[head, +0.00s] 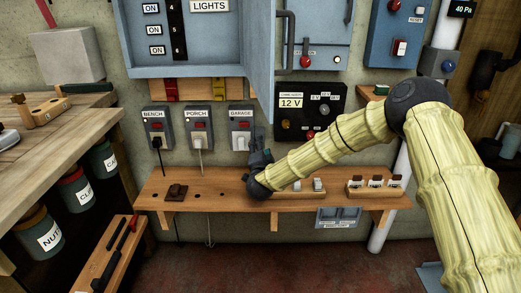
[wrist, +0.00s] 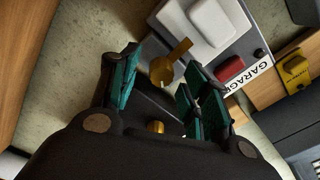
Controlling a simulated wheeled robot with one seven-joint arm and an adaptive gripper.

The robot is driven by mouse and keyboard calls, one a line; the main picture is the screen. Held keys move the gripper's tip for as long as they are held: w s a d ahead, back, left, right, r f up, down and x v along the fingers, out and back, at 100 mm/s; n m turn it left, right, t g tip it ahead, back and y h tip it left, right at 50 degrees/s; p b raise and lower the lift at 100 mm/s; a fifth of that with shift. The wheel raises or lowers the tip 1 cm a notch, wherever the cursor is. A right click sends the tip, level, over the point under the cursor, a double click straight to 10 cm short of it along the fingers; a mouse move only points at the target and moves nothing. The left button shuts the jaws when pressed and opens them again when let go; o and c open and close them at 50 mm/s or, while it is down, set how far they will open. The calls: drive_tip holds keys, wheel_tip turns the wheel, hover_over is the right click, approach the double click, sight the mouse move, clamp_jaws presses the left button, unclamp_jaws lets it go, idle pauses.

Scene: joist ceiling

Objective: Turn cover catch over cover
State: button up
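A brass cover catch (wrist: 163,70) shows in the wrist view, with a round end and a short arm pointing up and right. It lies beyond and between my fingertips, apart from them as far as I can tell. A dark grey plate (wrist: 150,100), which may be the cover, shows between the fingers, with a small brass knob (wrist: 155,127) nearer my palm. My gripper (wrist: 163,78) is open, teal pads apart, with nothing held. In the head view my gripper (head: 262,158) is just below and right of the GARAGE box, and it hides the catch.
The GARAGE box (head: 241,130) carries a white fitting (wrist: 212,20) and a red switch (wrist: 230,69). PORCH (head: 198,128) and BENCH (head: 157,130) boxes hang to its left. A wooden shelf (head: 225,190) runs beneath. A 12 V panel (head: 310,112) and an open blue cabinet door (head: 258,60) are close by.

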drive_tip(key=shift+a, duration=0.1)
drive_tip(key=s, duration=1.2)
drive_tip(key=s+d+f+n+g+y, duration=0.1)
drive_tip(key=s+d+f+n+g, duration=0.15)
drive_tip(key=s+f, duration=0.75)
drive_tip(key=s+d+f+n+g+y, duration=0.2)
drive_tip(key=s+f+n+g, duration=0.3)
drive_tip(key=f, duration=0.9)
drive_tip(key=s+d+f+n+g+h, duration=0.1)
drive_tip(key=s+d+f+g, duration=0.35)
drive_tip(key=s, duration=0.75)
drive_tip(key=s+d+f+n+g+h, duration=0.1)
drive_tip(key=s+d+f+n+g, duration=0.1)
drive_tip(key=s+d+f, duration=0.75)
drive_tip(key=s+d+r+n+g+h+p, duration=0.1)
drive_tip(key=s+d+g, duration=0.1)
drive_tip(key=s, duration=0.7)
drive_tip(key=s+d+r+n+g, duration=0.1)
drive_tip(key=s+d+g, duration=0.15)
drive_tip(key=s, duration=0.65)
wheel_tip(320, 180, up, 22)
drive_tip(key=p, duration=2.2)
drive_tip(key=shift+w, duration=0.15)
